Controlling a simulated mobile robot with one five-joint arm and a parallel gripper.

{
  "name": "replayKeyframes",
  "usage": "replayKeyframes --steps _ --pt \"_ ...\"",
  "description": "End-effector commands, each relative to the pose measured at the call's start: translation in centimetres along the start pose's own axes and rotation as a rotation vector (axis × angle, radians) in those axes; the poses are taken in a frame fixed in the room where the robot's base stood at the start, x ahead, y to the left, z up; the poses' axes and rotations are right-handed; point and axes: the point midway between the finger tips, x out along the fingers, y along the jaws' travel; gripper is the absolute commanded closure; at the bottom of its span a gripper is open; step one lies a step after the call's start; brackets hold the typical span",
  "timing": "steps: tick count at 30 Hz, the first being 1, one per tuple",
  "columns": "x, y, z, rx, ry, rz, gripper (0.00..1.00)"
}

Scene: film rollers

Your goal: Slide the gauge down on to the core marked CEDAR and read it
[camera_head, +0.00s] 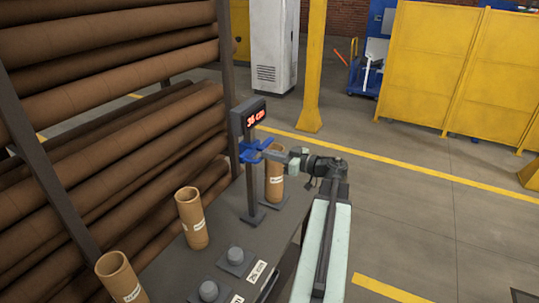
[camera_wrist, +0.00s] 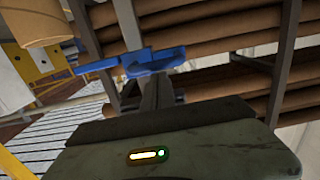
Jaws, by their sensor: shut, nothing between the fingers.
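The gauge has blue jaws (camera_head: 256,151) on a dark upright post (camera_head: 251,193) with a red-lit display (camera_head: 254,116) that seems to read 36 cm. Three cardboard cores stand upright on the bench: one beside the post (camera_head: 274,180), one in the middle (camera_head: 190,220) and one at the front left (camera_head: 121,280). Their labels are too small to read. My gripper (camera_head: 277,156) is shut at the right end of the blue jaws; contact is unclear. In the wrist view the blue jaws (camera_wrist: 132,60) lie just ahead, with a core (camera_wrist: 28,22) at upper left.
Two dark bases with round knobs (camera_head: 236,256) and white cards (camera_head: 257,271) sit along the bench front (camera_head: 215,250). A rack of long brown tubes (camera_head: 120,130) stands close behind on the left. Open floor (camera_head: 420,220) lies to the right.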

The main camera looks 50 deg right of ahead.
Motion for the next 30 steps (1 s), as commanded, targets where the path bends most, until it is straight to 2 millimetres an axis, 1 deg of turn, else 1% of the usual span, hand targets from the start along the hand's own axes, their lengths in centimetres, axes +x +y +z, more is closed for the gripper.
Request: replayKeyframes --steps 1,3,6,9,21,23,25,29,30 --pt "0.1 0.0 1.9 0.0 -0.002 -0.001 1.0" --pt "0.2 0.0 3.4 0.0 -0.002 -0.001 1.0" --pt "0.4 -0.1 5.2 0.0 -0.002 -0.001 1.0" --pt "0.4 -0.1 5.9 0.0 -0.002 -0.001 1.0" --pt "0.4 -0.1 5.2 0.0 -0.002 -0.002 1.0" --pt "0.4 -0.1 4.6 0.0 -0.002 -0.003 1.0" --pt "0.3 -0.2 3.4 -0.001 -0.002 -0.005 1.0" --pt "0.0 -0.3 0.3 -0.001 -0.003 -0.008 1.0" --pt "-1.2 -0.2 1.1 0.0 -0.003 -0.004 1.0"
